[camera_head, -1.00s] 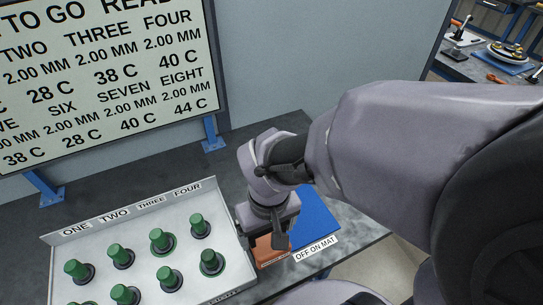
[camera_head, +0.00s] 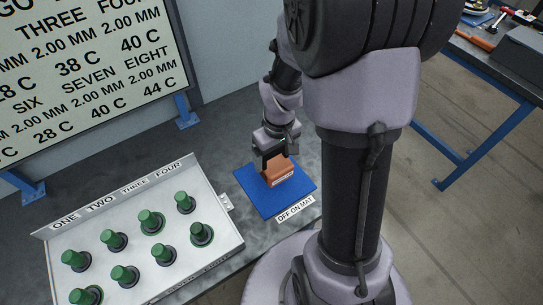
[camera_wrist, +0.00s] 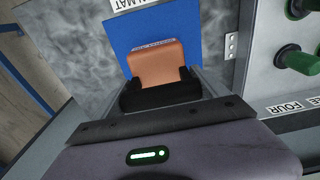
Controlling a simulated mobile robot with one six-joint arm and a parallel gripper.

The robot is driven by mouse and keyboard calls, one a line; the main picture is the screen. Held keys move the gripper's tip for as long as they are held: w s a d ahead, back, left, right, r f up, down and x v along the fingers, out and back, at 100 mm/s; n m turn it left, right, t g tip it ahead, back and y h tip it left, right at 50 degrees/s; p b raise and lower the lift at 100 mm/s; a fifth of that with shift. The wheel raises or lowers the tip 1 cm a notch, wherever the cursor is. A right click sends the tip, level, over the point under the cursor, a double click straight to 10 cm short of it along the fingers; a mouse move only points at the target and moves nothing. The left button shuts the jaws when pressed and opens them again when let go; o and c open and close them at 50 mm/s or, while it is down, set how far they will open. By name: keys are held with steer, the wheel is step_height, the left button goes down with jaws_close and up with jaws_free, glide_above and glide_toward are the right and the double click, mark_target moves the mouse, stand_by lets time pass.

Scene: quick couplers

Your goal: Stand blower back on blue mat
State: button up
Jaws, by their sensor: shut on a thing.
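The blower is an orange block-like body (camera_head: 281,174) with a pale label strip, over the blue mat (camera_head: 262,200) in the head view. My gripper (camera_head: 272,154) is shut on the blower from above and behind. In the wrist view the orange blower (camera_wrist: 157,62) sits between the dark fingers (camera_wrist: 158,92), with the blue mat (camera_wrist: 200,35) around and beyond it. I cannot tell whether the blower's underside touches the mat. The fingers hide its lower part in the wrist view.
A light panel (camera_head: 205,263) with several green-capped couplers stands left of the mat. A sign board (camera_head: 90,75) stands behind it. Another bench (camera_head: 480,65) is at the far right, beyond open floor. Bare grey bench surrounds the mat.

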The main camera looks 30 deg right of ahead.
steer(key=shift+f+b, duration=0.35)
steer(key=shift+f, duration=1)
steer(key=o, duration=1.4)
steer(key=shift+a, duration=0.1)
steer(key=shift+c, duration=0.2)
steer(key=r+p, duration=0.1)
steer(key=r, duration=0.3)
steer(key=r+p, duration=0.2)
steer(key=r, duration=0.2)
steer(key=s+r+p, duration=0.1)
steer(key=r+p, duration=0.1)
steer(key=r, duration=0.2)
steer(key=shift+r, duration=0.15)
steer(key=s+a+r+m+t+y, duration=0.1)
steer(key=s+a+r+m+t, duration=0.1)
steer(key=s+a+r, duration=0.3)
steer(key=s+a+r+m+t+y, duration=0.1)
steer(key=s+a+r+m+t, duration=0.1)
steer(key=s+a+r, duration=0.3)
steer(key=a+r, duration=0.4)
steer(key=r, duration=0.1)
steer(key=shift+s+a+m+t, duration=0.25)
steer(key=shift+a+m+t, duration=0.05)
steer(key=shift+m+t, duration=0.1)
step_height(320, 180, down, 3)
steer(key=b, duration=0.3)
steer(key=shift+f, duration=0.15)
